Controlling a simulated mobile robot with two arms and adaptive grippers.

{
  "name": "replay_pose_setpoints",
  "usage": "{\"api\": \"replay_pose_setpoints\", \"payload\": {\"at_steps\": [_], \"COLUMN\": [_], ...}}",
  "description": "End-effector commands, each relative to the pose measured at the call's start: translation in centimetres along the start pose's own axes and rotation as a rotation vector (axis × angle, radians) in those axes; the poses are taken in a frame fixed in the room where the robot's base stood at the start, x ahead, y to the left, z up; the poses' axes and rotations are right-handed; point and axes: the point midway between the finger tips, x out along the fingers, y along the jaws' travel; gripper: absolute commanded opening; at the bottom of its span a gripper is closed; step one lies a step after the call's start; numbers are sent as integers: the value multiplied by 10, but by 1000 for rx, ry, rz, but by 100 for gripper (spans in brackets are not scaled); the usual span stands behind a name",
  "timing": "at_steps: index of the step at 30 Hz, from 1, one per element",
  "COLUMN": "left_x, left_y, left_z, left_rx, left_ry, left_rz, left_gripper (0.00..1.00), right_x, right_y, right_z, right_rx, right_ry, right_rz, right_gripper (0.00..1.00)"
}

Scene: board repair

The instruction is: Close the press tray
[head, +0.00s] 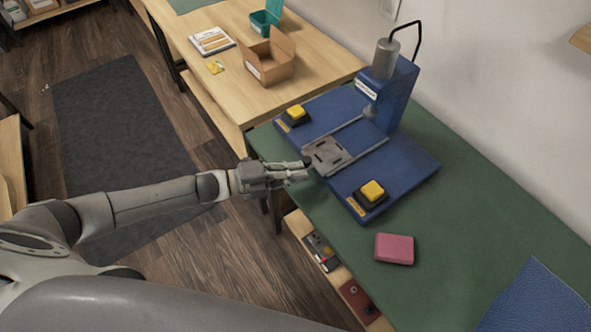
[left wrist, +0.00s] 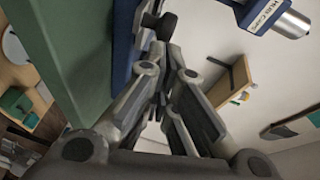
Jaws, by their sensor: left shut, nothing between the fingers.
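The blue press (head: 388,95) stands on the green bench, with its column and grey cylinder at the back of a wide blue base. The grey press tray (head: 325,152) is at the front end of two rails, out in front of the press head. My left gripper (head: 304,169) is shut and empty, with its fingertips close to the tray's front edge; I cannot tell whether they touch it. In the left wrist view the shut fingers (left wrist: 163,80) show next to a dark knob (left wrist: 168,24). My right gripper is out of view.
Yellow buttons (head: 295,113) (head: 372,192) sit on both sides of the base. A pink block (head: 394,248) and a blue mat (head: 540,300) lie on the green bench (head: 460,225). A wooden table (head: 215,85) with an open cardboard box (head: 268,62) stands behind.

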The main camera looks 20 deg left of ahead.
Motion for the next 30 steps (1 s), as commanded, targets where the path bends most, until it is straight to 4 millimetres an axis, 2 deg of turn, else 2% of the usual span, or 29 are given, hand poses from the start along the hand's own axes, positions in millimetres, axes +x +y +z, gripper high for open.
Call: {"api": "replay_pose_setpoints", "payload": {"at_steps": [10,13,17,24,30], "left_x": [1,8,34,92,127], "left_y": [0,1,-2,-11,-18], "left_z": [0,3,11,30,41], "left_rx": [-1,-1,3,3,0], "left_ry": [1,2,3,2,1], "left_rz": [0,-2,-5,-4,-2], "left_gripper": [0,0,0,0,0], "right_x": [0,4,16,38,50], "right_y": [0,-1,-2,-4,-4], "right_z": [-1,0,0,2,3], "right_rx": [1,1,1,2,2], "right_ry": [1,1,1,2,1], "right_rz": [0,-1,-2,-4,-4], "right_gripper": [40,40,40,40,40]}}
